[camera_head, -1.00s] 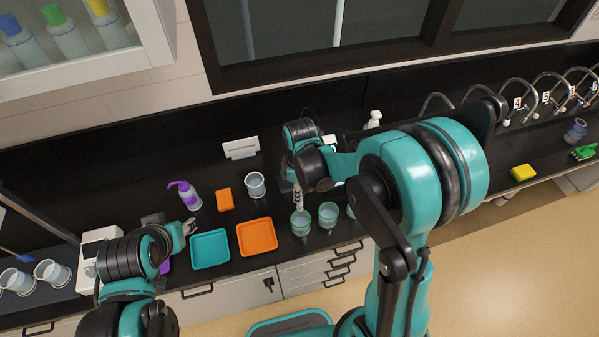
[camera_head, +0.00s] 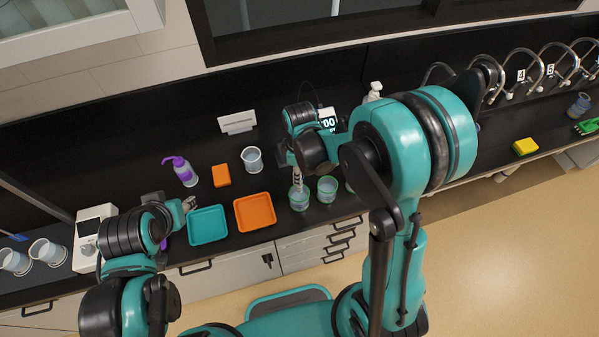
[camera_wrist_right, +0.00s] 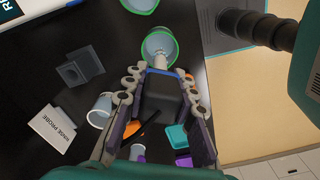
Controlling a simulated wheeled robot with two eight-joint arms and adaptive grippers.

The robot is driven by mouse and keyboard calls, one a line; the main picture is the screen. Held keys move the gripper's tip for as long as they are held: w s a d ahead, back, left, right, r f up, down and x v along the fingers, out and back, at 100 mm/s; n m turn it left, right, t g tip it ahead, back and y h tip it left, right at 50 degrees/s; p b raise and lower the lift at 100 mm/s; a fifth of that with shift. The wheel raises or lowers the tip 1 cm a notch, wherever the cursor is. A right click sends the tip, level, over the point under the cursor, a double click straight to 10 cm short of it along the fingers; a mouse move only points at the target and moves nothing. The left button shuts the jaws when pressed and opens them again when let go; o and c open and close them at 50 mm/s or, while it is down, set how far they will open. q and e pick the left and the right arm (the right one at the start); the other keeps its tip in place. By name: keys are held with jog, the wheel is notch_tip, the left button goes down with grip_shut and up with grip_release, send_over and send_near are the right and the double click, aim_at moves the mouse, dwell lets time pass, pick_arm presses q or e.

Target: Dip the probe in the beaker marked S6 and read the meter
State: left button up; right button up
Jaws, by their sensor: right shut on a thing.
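My right gripper (camera_wrist_right: 158,98) is shut on the probe (camera_wrist_right: 160,60), a dark block with a pale lower end. In the wrist view the pale end overlaps the mouth of a green-rimmed beaker (camera_wrist_right: 151,46); I cannot tell how deep it reaches. In the head view the probe (camera_head: 297,178) stands over the leftmost front beaker (camera_head: 299,200). A second green-rimmed beaker (camera_head: 327,190) is to its right. No S6 mark is legible. The meter (camera_head: 327,119) is partly hidden behind my right arm; its display shows "00" in part. My left gripper (camera_head: 188,204) is near the teal tray, its jaws unclear.
A teal tray (camera_head: 191,236) and an orange tray (camera_head: 237,225) lie left of the beakers. A rinse beaker (camera_head: 252,159), orange sponge (camera_head: 221,175), purple-topped bottle (camera_head: 184,172) and sign (camera_wrist_right: 52,128) reading "RINSE PROBE" stand behind. Taps (camera_head: 522,76) are at right.

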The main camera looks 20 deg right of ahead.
jog(key=shift+f, duration=0.1)
jog(key=shift+f+b, duration=0.1)
jog(key=shift+b, duration=0.25)
jog(key=shift+f+b, duration=0.6)
jog(key=shift+b, duration=0.05)
jog(key=shift+f+b, duration=3.35)
jog(key=shift+f, duration=0.15)
dwell(3.4)
